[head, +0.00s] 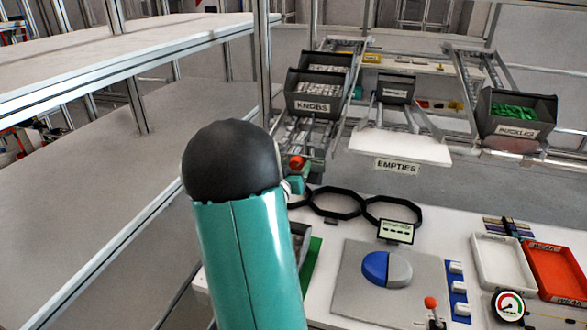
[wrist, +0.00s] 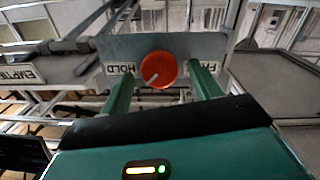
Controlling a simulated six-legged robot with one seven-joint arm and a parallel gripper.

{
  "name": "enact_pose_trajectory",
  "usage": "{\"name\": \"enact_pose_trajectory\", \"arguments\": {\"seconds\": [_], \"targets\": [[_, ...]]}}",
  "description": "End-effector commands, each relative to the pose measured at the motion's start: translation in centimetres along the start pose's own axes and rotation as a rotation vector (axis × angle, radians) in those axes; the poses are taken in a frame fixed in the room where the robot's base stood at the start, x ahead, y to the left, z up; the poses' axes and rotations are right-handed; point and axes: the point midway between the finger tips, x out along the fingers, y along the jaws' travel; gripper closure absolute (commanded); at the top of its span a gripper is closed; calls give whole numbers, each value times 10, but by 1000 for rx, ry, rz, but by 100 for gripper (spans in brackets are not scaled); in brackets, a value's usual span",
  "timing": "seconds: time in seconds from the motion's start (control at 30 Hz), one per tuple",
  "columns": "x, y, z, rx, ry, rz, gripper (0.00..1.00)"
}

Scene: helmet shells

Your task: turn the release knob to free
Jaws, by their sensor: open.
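The release knob (wrist: 158,70) is a round red-orange disc on a grey plate (wrist: 150,45) in the wrist view. Its white pointer line slants to the lower left in the picture, on the side of the HOLD label (wrist: 120,69). The FREE label (wrist: 208,68) is on the right. My gripper (wrist: 163,88) is open, its two green fingers on either side of the knob with visible gaps. In the head view a small red part, apparently the knob (head: 297,162), shows just past my arm, which hides most of my gripper there.
The KNOBS bin (head: 318,92) and an EMPTIES shelf (head: 400,147) stand behind, with a bin of green parts (head: 515,115) at right. Black rings (head: 337,203), a blue-grey helmet shell (head: 387,268) and white and red trays (head: 555,272) are on the bench. Frame posts stand at left.

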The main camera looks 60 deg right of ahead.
Motion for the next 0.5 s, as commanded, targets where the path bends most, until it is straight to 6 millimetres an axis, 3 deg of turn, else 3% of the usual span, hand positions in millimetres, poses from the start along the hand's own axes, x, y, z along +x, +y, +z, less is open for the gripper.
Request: {"name": "enact_pose_trajectory", "arguments": {"seconds": [0.23, 0.43, 0.5], "targets": [[1, 0, 0, 0, 0, 0, 39], [0, 0, 0, 0, 0, 0, 78], [0, 0, 0, 0, 0, 0, 81]]}}
